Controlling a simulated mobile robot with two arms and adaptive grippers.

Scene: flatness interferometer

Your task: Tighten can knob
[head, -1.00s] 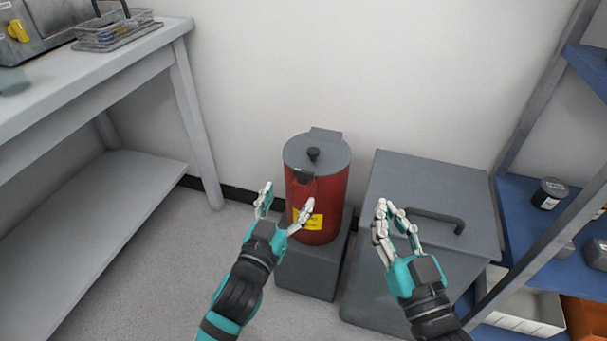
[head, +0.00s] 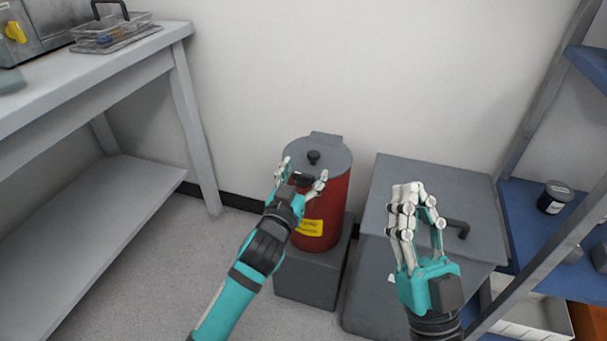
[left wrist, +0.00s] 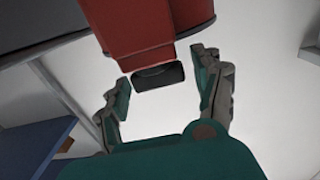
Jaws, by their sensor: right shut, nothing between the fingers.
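The red can (head: 330,215) has a grey lid (head: 330,155) with a small black knob (head: 313,157) on top and a yellow label on its side. A black knob (left wrist: 158,76) also sticks out from the can's upper front, seen in the left wrist view. My left gripper (head: 304,173) is open at the can's front, one finger on each side of the front knob; in the left wrist view (left wrist: 164,82) gaps show between fingers and knob. My right gripper (head: 416,190) is shut and empty, above the grey box to the right.
The can stands on a grey block (head: 310,279). A grey box (head: 380,290) with a dark handle (head: 457,227) is right of it. A grey table (head: 90,75) is at the left, blue shelving (head: 535,215) at the right. Floor between table and can is clear.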

